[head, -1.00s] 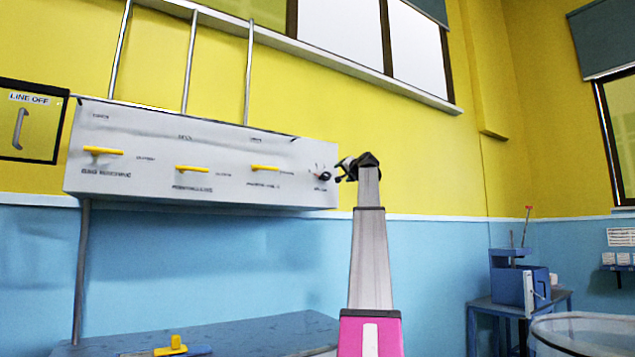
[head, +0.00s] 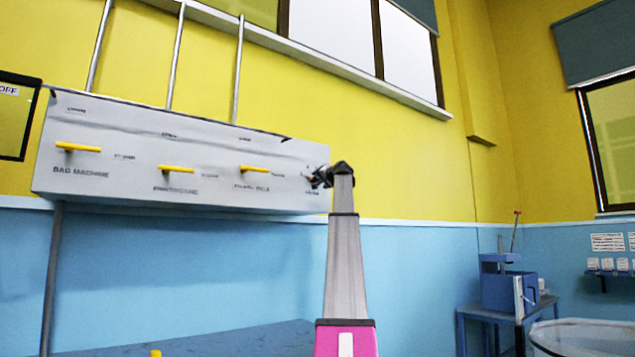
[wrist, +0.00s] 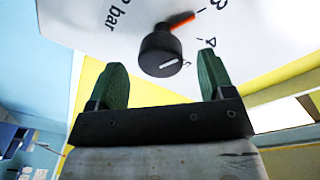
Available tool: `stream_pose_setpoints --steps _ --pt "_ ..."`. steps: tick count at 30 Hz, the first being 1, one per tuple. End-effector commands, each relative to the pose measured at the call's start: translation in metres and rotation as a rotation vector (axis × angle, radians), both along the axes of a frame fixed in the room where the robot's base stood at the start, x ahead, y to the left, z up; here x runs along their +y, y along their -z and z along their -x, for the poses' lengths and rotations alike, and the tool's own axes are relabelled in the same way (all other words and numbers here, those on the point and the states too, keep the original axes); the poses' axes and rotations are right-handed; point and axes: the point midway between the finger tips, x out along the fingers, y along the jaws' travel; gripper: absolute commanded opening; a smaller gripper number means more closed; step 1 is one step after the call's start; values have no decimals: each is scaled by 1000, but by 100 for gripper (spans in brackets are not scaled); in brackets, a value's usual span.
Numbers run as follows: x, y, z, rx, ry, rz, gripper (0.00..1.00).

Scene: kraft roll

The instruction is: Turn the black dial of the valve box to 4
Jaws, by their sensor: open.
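The valve box (head: 200,150) is a long pale box on the wall, with yellow handles along its front. In the wrist view the black dial (wrist: 158,52) stands out from the white panel, with a white line on its face slanting toward the lower right, near a small mark that may be a 5. The figures 3 and 4 (wrist: 209,42) show to its right, with an orange mark near the dial. My gripper (wrist: 162,62) is open, its two green fingers on either side of the dial, seemingly short of it and not touching. In the head view my gripper (head: 319,178) largely hides the dial.
Yellow handles (head: 178,170) stick out from the box left of my gripper. A blue table top (head: 230,340) lies below. A blue machine on a stand (head: 508,290) and a round pale tub (head: 585,335) are at the right. The wall right of my arm is bare.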

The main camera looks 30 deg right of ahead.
Motion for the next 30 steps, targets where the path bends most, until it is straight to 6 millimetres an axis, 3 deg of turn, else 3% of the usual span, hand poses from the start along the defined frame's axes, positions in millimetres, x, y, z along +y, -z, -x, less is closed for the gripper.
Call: stream_pose_setpoints --steps 1,6,16,17,21,30 --pt "-1 -1 -12 1 -1 0 75" --pt "-1 -1 -32 0 0 1 75" --pt "-1 0 -36 -1 1 1 75" --pt "-1 0 -36 -1 1 1 69" --pt "-1 0 -36 -1 1 1 26" --pt "-1 0 -36 2 1 -19 26"
